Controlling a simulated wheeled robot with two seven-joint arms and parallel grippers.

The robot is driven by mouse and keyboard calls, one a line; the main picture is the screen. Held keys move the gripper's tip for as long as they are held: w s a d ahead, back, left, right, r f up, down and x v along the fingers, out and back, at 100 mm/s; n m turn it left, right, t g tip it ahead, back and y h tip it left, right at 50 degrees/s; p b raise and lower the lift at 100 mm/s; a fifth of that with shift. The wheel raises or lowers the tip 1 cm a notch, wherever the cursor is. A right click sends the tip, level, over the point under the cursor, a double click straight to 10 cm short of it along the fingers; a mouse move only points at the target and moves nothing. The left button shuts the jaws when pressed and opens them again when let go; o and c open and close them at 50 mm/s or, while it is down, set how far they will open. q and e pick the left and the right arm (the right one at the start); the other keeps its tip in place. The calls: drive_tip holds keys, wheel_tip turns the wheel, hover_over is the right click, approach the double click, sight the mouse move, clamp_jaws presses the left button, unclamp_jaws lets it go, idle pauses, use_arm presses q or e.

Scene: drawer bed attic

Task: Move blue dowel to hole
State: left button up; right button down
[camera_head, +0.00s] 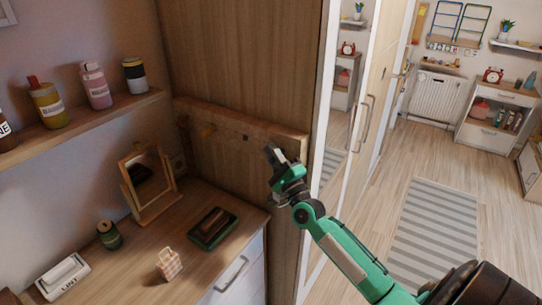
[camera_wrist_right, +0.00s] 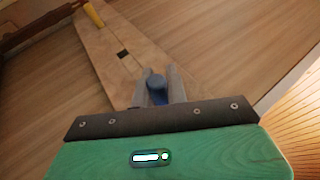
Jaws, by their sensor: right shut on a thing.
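My right gripper (camera_head: 277,160) is in front of a wooden board (camera_head: 228,125) fixed to the wall beside the wardrobe. In the right wrist view its fingers (camera_wrist_right: 157,88) are shut on the blue dowel (camera_wrist_right: 156,82), whose rounded end shows between them. The dowel cannot be made out in the head view. A yellow peg (camera_wrist_right: 93,14) sticks out of the board farther left. My left gripper is out of view.
Below the board is a dresser top (camera_head: 185,225) with a small mirror (camera_head: 148,182), a dark green tray (camera_head: 212,228) and a checkered object (camera_head: 168,264). A shelf (camera_head: 85,128) with several bottles is at left. The mirrored wardrobe door (camera_head: 340,120) stands close right of the gripper.

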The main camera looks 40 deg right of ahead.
drive_tip(key=shift+w+d, duration=0.15)
drive_tip(key=shift+d, duration=0.15)
drive_tip(key=c, duration=1.3)
unclamp_jaws()
drive_tip(key=shift+b+v, duration=3.05)
drive_tip(key=shift+v, duration=3.9)
